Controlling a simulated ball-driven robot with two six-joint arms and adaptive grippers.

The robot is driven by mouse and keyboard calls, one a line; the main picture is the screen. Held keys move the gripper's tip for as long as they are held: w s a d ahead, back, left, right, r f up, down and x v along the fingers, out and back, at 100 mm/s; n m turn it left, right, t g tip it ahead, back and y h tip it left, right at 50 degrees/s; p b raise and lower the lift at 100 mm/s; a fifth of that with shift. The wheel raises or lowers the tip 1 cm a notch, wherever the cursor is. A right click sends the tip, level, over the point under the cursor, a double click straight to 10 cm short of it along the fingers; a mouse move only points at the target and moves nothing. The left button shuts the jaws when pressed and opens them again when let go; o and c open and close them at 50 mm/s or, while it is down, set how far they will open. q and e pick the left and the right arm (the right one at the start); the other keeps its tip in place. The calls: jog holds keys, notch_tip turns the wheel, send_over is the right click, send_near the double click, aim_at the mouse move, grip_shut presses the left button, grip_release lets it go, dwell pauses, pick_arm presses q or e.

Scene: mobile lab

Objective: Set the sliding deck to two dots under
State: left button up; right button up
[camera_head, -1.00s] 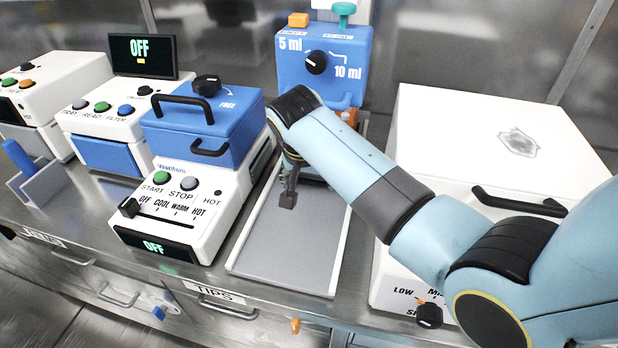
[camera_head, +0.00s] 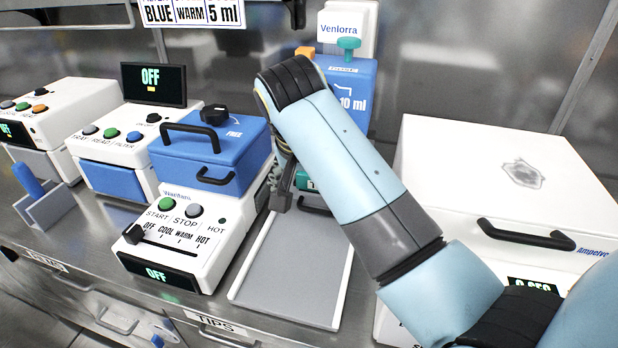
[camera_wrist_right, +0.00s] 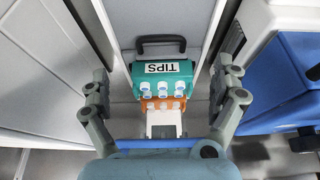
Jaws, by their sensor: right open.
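The sliding deck's teal block (camera_wrist_right: 162,80), labelled TIPS, carries several white tips and has a black handle (camera_wrist_right: 161,42). An orange row (camera_wrist_right: 163,103) and a white piece lie behind it. In the head view, a teal part (camera_head: 304,180) shows below the blue dispenser (camera_head: 350,95), at the back end of the grey track (camera_head: 288,275). My right gripper (camera_wrist_right: 163,93) is open, its fingers on either side of the teal block and orange row, with no visible grip. In the head view my arm hides much of the gripper and dispenser front. No dots are visible.
A white heater with a blue lid (camera_head: 215,150) stands left of the track. A large white box (camera_head: 500,180) with a black handle stands to its right. The front part of the track is clear. A sign (camera_head: 195,12) hangs above.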

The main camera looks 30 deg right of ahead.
jog(key=shift+v, duration=0.85)
